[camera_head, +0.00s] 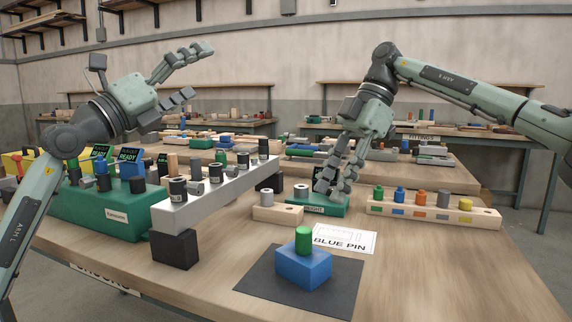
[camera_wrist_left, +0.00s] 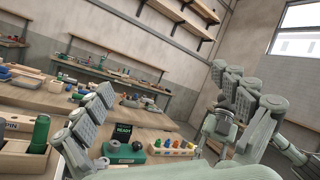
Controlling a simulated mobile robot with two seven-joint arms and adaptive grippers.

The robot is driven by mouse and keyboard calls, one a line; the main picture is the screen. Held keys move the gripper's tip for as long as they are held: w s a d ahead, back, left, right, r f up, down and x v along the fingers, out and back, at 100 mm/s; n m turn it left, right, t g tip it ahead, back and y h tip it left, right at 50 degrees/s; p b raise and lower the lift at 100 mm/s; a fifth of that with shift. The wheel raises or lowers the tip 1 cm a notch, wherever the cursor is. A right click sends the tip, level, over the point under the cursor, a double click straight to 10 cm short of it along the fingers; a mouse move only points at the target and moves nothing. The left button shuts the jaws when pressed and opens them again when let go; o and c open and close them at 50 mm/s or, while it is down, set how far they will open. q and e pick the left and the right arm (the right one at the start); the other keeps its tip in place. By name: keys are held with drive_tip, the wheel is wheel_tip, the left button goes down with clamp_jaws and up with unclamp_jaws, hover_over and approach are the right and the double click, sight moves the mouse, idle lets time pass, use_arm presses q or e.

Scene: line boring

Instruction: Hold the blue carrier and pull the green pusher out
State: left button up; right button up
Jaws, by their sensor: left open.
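The blue carrier (camera_head: 303,270) is a block on a dark mat in the front middle of the table in the head view. The green pusher (camera_head: 303,240) is a short cylinder standing upright in its top. My left gripper (camera_head: 200,78) is open and empty, raised high at the left, well away from the carrier. Its spread fingers also show in the left wrist view (camera_wrist_left: 160,112). My right gripper (camera_head: 335,188) points down behind the carrier, at the green stand marked HEIGHT; whether its fingers are open or closed, or touch the stand, is unclear.
A card reading BLUE PIN (camera_head: 345,239) lies behind the dark mat (camera_head: 262,287). A grey raised bar (camera_head: 218,196) with several cylinders stands at left, beside a green fixture (camera_head: 100,212). A wooden rack (camera_head: 425,211) of coloured pins is at right. The front right table is clear.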

sight(298, 251)
use_arm(q)
drive_tip(key=s+d+f+m+g+y, duration=0.1)
drive_tip(key=s+d+f+m+g, duration=0.1)
drive_tip(key=d+f, duration=0.3)
drive_tip(key=s+d+f+m+g+y, duration=0.1)
drive_tip(key=s+d+f+m+g, duration=0.2)
drive_tip(key=f, duration=1.1)
drive_tip(key=s+d+f+m+g+y, duration=0.2)
drive_tip(key=d+f+g, duration=0.1)
drive_tip(key=d+f, duration=0.6)
drive_tip(key=shift+s+d+f+m, duration=0.15)
drive_tip(key=shift+s+f+m, duration=0.1)
drive_tip(key=shift+f+m, duration=0.25)
drive_tip(key=shift+d+f, duration=0.15)
drive_tip(key=shift+f, duration=0.2)
drive_tip(key=x, duration=0.7)
drive_tip(key=shift+w+f, duration=0.2)
drive_tip(key=shift+c, duration=0.2)
